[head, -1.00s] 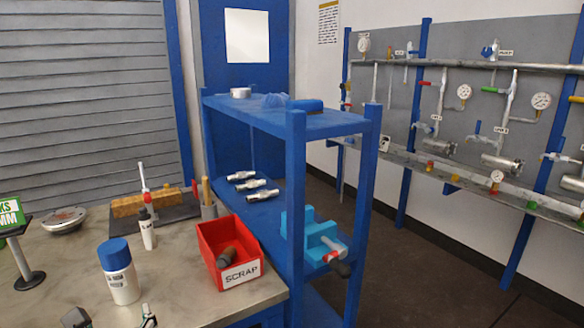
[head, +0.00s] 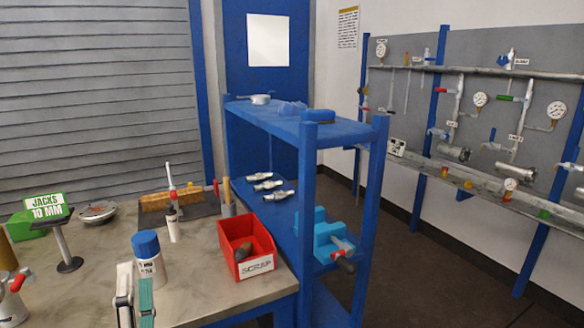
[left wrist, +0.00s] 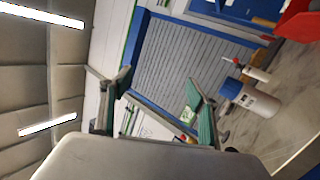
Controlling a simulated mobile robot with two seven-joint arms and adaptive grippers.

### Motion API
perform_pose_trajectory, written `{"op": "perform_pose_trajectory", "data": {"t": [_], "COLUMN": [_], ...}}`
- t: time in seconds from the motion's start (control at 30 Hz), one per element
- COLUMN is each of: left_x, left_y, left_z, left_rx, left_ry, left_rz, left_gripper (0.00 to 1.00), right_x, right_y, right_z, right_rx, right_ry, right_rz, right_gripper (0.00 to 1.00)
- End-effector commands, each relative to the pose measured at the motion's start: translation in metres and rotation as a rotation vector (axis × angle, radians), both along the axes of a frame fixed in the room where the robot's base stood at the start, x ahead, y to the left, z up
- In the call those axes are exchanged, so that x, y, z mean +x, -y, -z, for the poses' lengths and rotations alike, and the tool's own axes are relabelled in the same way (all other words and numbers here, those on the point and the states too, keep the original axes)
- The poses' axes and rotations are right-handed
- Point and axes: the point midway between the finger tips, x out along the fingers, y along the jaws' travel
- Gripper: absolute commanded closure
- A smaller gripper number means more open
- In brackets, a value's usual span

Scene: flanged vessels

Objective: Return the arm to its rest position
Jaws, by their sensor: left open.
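My left gripper (head: 136,284) rises into the bottom of the head view, over the front of the workbench and just left of the white bottle with a blue cap (head: 148,262). In the left wrist view its two green-padded fingers (left wrist: 160,92) stand apart with nothing between them. The bottle (left wrist: 250,100) shows beyond them to the right in that view and is not held. My right gripper is in neither view.
Open floor lies farther right.

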Motion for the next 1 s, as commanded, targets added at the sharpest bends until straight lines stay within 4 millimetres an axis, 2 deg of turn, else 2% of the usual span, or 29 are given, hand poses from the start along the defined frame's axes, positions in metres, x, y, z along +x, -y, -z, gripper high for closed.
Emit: {"op": "perform_pose_trajectory", "data": {"t": [0.03,0.07,0.17,0.2,0.27,0.3,0.43,0.5,0.6,0.7,0.8,0.9,1.0], "left_x": [0.002,0.003,0.005,0.003,-0.002,-0.007,-0.033,-0.053,-0.081,-0.106,-0.123,-0.131,-0.131], "left_y": [0.021,0.034,0.076,0.090,0.107,0.115,0.127,0.126,0.117,0.106,0.098,0.094,0.093], "left_z": [0.011,0.021,0.068,0.092,0.130,0.157,0.242,0.285,0.336,0.372,0.393,0.402,0.403], "left_rx": [0.153,0.247,0.555,0.674,0.839,0.939,1.240,1.381,1.553,1.678,1.754,1.790,1.792], "left_ry": [-0.063,-0.102,-0.246,-0.308,-0.398,-0.457,-0.643,-0.738,-0.856,-0.945,-1.000,-1.026,-1.026], "left_rz": [0.014,0.025,0.074,0.096,0.132,0.157,0.242,0.290,0.349,0.397,0.428,0.442,0.443], "left_gripper": [0.39,0.39,0.39,0.39,0.39,0.39,0.39,0.39,0.39,0.39,0.39,0.39,0.39], "right_x": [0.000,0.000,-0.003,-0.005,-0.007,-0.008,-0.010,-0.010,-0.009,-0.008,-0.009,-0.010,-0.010], "right_y": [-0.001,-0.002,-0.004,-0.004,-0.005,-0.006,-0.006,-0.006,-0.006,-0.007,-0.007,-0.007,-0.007], "right_z": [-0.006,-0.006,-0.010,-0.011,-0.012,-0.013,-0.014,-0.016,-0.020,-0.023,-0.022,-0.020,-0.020], "right_rx": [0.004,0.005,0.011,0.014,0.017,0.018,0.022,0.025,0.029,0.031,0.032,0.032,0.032], "right_ry": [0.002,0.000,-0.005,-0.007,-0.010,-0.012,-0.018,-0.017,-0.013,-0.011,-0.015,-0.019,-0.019], "right_rz": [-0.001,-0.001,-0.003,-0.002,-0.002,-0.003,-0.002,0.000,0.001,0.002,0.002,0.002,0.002], "right_gripper": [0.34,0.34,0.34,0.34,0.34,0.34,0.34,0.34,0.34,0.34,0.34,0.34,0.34]}}
